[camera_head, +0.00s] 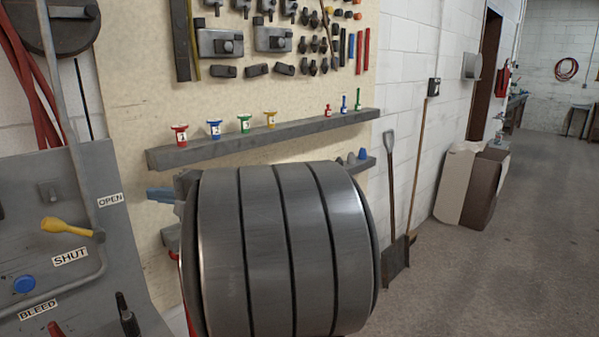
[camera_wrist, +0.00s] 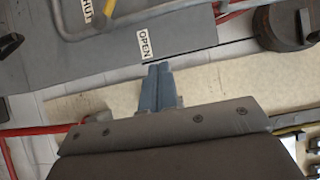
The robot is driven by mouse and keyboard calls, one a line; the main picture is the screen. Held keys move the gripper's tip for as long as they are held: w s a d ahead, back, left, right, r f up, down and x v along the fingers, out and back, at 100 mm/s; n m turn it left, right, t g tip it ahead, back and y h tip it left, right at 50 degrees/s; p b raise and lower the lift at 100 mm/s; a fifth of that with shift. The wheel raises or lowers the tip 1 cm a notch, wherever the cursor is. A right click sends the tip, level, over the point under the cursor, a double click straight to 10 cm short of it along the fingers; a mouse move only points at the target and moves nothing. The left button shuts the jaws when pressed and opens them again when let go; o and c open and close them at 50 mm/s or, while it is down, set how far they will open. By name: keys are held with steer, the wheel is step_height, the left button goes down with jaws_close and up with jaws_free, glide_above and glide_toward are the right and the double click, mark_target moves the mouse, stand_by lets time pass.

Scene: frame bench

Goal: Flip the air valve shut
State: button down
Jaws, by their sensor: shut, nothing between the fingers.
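The air valve's yellow lever (camera_head: 68,229) is on the grey panel at the left. It lies nearly level, its rounded grip to the left and its narrow end at the pipe on the right. The OPEN label (camera_head: 110,199) is up and right of it, the SHUT label (camera_head: 70,256) just below it. In the wrist view the lever (camera_wrist: 109,7) is cut off at the top edge. My gripper (camera_wrist: 158,67) is shut and empty, its blue fingers apart from the lever, with the OPEN label (camera_wrist: 146,43) just beyond the tips. In the head view my arm hides most of the gripper.
A blue button (camera_head: 24,284) and a BLEED label (camera_head: 38,310) sit lower on the panel. A bent grey pipe (camera_head: 84,150) runs down beside the lever. A shelf (camera_head: 250,139) with small coloured items is on the pegboard behind my arm. Open floor lies to the right.

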steer(key=c, duration=1.3)
jaws_free()
steer(key=shift+c, duration=0.2)
steer(key=m+g, duration=0.4)
steer(key=m, duration=0.3)
glide_toward(62, 225)
steer(key=a, duration=1)
steer(key=shift+s+a+f, duration=0.1)
steer(key=shift+s+f, duration=0.05)
steer(key=shift+s, duration=0.05)
steer(key=shift+c, duration=0.2)
jaws_close()
